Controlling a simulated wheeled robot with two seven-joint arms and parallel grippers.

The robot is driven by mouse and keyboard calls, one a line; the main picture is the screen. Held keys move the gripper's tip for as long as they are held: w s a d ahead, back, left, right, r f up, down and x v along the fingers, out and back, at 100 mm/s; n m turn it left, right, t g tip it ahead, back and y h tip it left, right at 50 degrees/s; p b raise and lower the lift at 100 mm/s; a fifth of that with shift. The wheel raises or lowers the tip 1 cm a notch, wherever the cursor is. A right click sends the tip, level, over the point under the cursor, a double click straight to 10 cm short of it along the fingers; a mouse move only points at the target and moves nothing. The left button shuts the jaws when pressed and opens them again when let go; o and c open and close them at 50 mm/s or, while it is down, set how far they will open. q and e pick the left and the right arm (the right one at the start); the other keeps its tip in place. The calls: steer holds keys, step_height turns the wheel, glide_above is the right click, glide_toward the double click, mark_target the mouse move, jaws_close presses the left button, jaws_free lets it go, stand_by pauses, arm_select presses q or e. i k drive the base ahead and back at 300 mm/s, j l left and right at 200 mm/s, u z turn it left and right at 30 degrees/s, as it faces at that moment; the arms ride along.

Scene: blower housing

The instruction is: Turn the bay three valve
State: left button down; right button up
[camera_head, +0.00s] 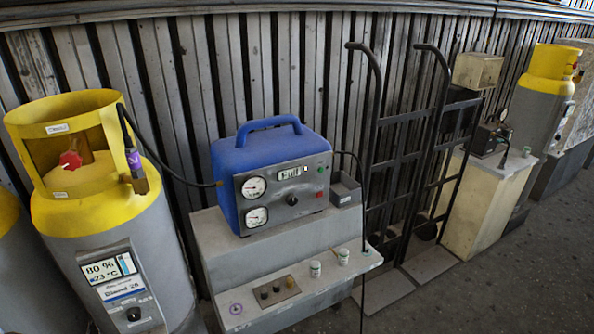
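A grey gas cylinder (60,262) with a yellow top stands at the left. Inside its yellow collar (85,101) is a red valve knob (70,160). A small label on the collar is too blurred to read. A display (107,268) on the cylinder shows 80 % and 23 °C. A black hose with a fitting (136,170) hangs over the collar's right side. A second yellow-topped cylinder (553,64) stands at the far right, its valve hard to make out. I cannot tell which valve belongs to bay three. Neither gripper is in view.
A blue gauge unit (271,160) sits on a grey stepped cabinet (222,258) right of the near cylinder. Black hand trucks (392,185) lean against the ribbed wall. A beige cabinet (480,205) stands beyond. Grey floor (500,290) is clear at lower right.

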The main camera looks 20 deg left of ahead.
mark_target(69, 161)
steer(key=u, duration=2)
